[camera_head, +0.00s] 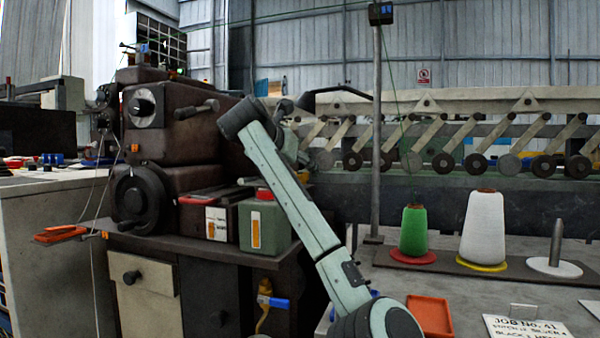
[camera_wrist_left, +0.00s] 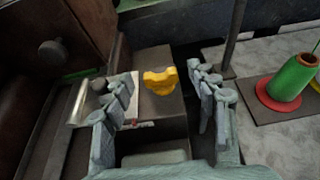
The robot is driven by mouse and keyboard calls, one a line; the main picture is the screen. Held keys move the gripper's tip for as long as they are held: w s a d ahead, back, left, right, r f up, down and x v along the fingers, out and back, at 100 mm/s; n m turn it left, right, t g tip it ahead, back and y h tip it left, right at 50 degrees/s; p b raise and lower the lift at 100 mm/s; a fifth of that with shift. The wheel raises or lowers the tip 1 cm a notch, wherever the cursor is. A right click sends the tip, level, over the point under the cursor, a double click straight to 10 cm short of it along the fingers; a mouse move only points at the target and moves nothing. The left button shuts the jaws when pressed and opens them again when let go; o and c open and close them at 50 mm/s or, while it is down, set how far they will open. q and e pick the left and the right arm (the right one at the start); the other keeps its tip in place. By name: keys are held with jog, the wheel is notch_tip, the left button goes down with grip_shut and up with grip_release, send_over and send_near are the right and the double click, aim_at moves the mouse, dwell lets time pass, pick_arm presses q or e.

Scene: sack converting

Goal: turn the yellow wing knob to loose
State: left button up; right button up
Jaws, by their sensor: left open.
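The yellow wing knob (camera_wrist_left: 160,82) sits on top of a dark block-like housing (camera_wrist_left: 157,112) in the left wrist view. My left gripper (camera_wrist_left: 163,76) is open, with one finger on each side of the knob in the picture. Gaps show between the knob and both fingers, and nothing is held. I cannot tell how far the fingertips are above it. In the head view my left arm crosses the middle, and the knob does not show there. My right gripper is not in view.
A brown machine (camera_head: 175,120) with a handwheel stands left of my arm, beside a green box (camera_head: 264,225). A green cone (camera_head: 414,232) and a white cone (camera_head: 482,228) stand at right, near an upright post (camera_head: 376,130). An orange tray (camera_head: 430,316) lies in front.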

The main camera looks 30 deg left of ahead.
pick_arm(q)
jog(key=shift+x, duration=1.45)
jog(key=c, duration=1.2)
